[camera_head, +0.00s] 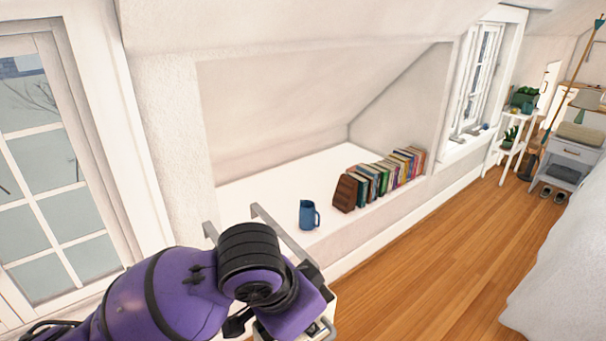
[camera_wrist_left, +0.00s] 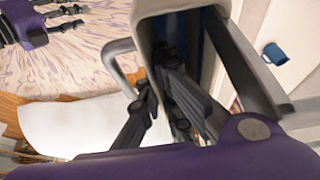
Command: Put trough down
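The trough is mostly hidden behind my left arm in the head view; a grey metal rim (camera_head: 285,236) and a bit of white side show. In the left wrist view its pale wall (camera_wrist_left: 170,7), a bent grey handle (camera_wrist_left: 116,62) and a grey bar show. My left gripper (camera_wrist_left: 160,82) has its black fingers on either side of the trough's wall, apparently closed on it. The trough is tilted in the wrist view and appears held up. A purple and black part, likely my right gripper (camera_wrist_left: 62,20), shows at the upper left of that view; its opening is unclear.
A blue pitcher (camera_head: 308,214) stands on the white alcove ledge (camera_head: 265,192), beside a row of books (camera_head: 383,178). Wooden floor (camera_head: 430,262) lies open to the right. A window (camera_head: 50,170) is at the left. A bed-like white cover (camera_head: 565,270) borders the floor.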

